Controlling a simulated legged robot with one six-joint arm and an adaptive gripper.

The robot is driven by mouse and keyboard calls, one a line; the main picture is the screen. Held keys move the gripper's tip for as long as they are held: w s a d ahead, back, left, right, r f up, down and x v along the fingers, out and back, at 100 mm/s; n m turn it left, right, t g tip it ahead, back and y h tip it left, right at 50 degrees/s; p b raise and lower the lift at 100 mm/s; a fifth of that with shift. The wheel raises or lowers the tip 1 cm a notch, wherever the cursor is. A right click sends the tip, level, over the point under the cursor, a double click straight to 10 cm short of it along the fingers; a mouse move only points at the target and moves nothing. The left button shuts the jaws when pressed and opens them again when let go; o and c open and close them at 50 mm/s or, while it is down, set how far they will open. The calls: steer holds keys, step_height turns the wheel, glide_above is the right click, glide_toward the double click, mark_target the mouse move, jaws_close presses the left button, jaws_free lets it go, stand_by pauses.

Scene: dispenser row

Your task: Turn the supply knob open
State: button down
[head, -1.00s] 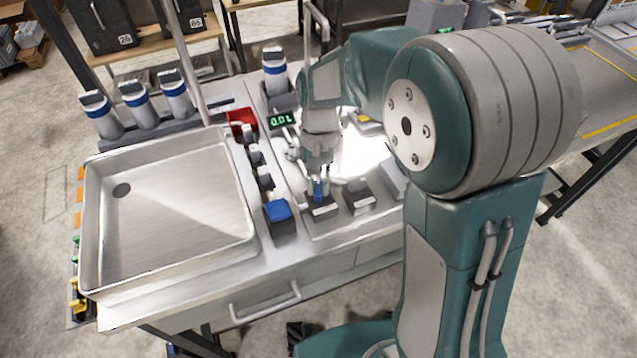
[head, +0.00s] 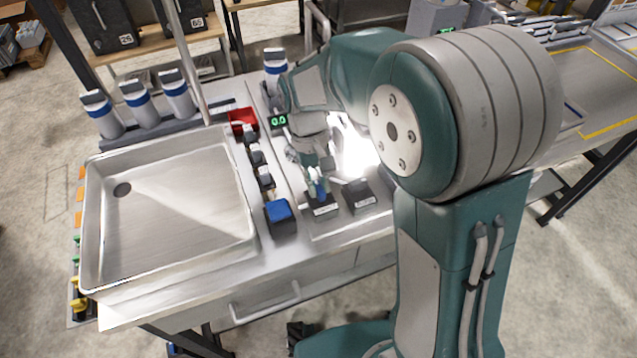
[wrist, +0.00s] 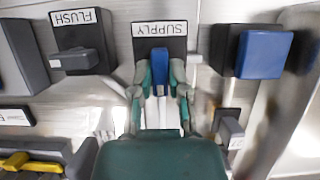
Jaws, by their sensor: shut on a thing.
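The supply knob (head: 320,189) is a small blue lever on a dark block with a white label, at the front of the metal bench. In the wrist view, the blue knob (wrist: 159,63) sits below the SUPPLY label, which reads upside down. My gripper (wrist: 160,78) has one finger on each side of the knob and is shut on it. In the head view, my gripper (head: 319,180) comes down onto the knob from above, tilted. Its fingers partly cover the knob's sides.
The grey FLUSH knob (wrist: 75,58) stands close beside the supply block. A blue-topped block (head: 279,212) and several dark knobs stand left of it. A wide metal tray (head: 170,200) fills the left. A green-lit display (head: 278,121) is behind, its reading partly covered.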

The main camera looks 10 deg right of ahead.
steer(key=shift+w+r, duration=0.1)
steer(key=shift+w, duration=0.05)
steer(key=c, duration=0.6)
jaws_free()
steer(key=shift+a, duration=0.1)
steer(key=v, duration=1.1)
steer(key=shift+w+a+r, duration=0.1)
steer(key=shift+w+r, duration=0.1)
steer(key=shift+r, duration=0.15)
steer(key=s+d+m+t, duration=0.1)
steer(key=s+d+t, duration=0.2)
steer(key=s, duration=0.3)
steer(key=s+d+r+m+t+y, duration=0.1)
steer(key=s+d+t, duration=0.2)
steer(key=s+d, duration=0.2)
steer(key=s+d+r+m+t, duration=0.1)
steer(key=s+d+t, duration=0.3)
steer(key=s, duration=0.2)
steer(key=shift+s+d+r, duration=0.1)
steer(key=shift+s+d, duration=0.15)
steer(key=shift+s, duration=0.05)
